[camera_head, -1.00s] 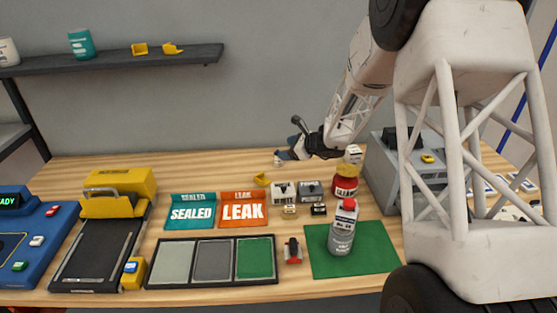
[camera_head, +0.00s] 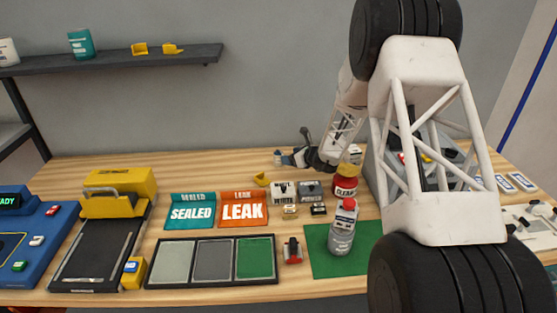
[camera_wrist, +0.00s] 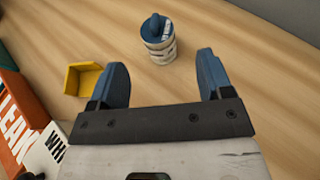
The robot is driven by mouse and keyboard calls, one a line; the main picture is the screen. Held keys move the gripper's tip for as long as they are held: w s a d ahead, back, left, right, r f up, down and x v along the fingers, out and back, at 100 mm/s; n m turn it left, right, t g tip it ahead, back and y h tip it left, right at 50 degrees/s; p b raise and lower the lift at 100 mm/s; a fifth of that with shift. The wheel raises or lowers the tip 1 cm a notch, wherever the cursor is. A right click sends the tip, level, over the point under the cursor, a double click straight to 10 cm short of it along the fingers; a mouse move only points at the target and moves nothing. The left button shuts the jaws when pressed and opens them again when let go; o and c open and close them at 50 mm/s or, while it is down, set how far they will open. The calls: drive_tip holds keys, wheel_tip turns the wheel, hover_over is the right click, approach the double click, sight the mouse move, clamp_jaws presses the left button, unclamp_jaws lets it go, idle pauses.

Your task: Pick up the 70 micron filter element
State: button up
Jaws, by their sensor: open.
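A small white cylinder with a blue top (camera_wrist: 159,45) stands on the wooden table just beyond my fingertips in the wrist view. It carries printed bands, but I cannot read them, so I cannot confirm that it is the 70 micron filter element. My gripper (camera_wrist: 161,66) is open and empty, its two blue fingers spread with bare table between them. The cylinder lies ahead of the gap, apart from both fingers. In the head view my gripper (camera_head: 284,157) is over the back of the table; the cylinder is hard to make out there.
A yellow open piece (camera_wrist: 83,79) lies left of my left finger. A red jar (camera_head: 345,187) and a grey bottle (camera_head: 343,232) stand to the right. Table around the cylinder is clear.

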sight(279, 153)
drive_tip(key=shift+x, duration=1.15)
drive_tip(key=shift+x, duration=2.6)
drive_tip(key=shift+a+r, duration=0.1)
drive_tip(key=c, duration=1)
drive_tip(key=shift+r, duration=5)
